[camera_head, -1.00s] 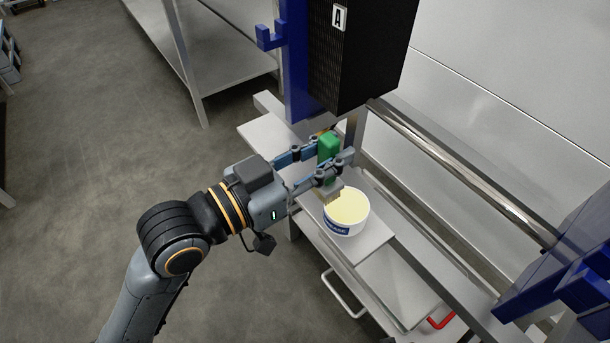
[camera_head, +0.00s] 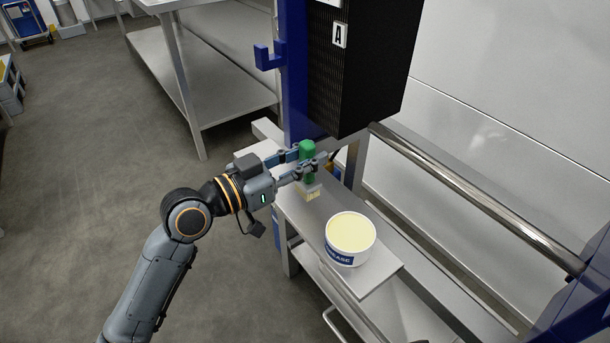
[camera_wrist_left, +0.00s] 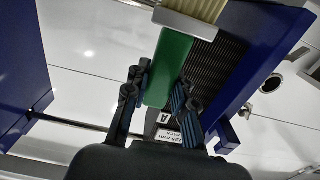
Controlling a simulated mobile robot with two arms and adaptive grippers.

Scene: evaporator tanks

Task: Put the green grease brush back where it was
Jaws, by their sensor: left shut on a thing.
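My left gripper (camera_head: 303,165) is shut on the green handle of the grease brush (camera_head: 307,149). The brush is upright with its pale bristles (camera_head: 313,195) pointing down, over the far part of the narrow steel shelf (camera_head: 372,277). I cannot tell whether the bristles touch the shelf. In the left wrist view the brush (camera_wrist_left: 168,68) sits between the two fingers, its metal ferrule and bristles at the top edge. The white grease tub (camera_head: 350,237), full of yellow grease, stands on the shelf, nearer and right of the brush. My right gripper is not in view.
A black panel marked A (camera_head: 362,65) on a blue post (camera_head: 294,75) rises just behind the brush. A blue hook (camera_head: 268,57) juts left from the post. A steel rail (camera_head: 475,195) runs to the right. A steel table (camera_head: 215,85) stands at the back left.

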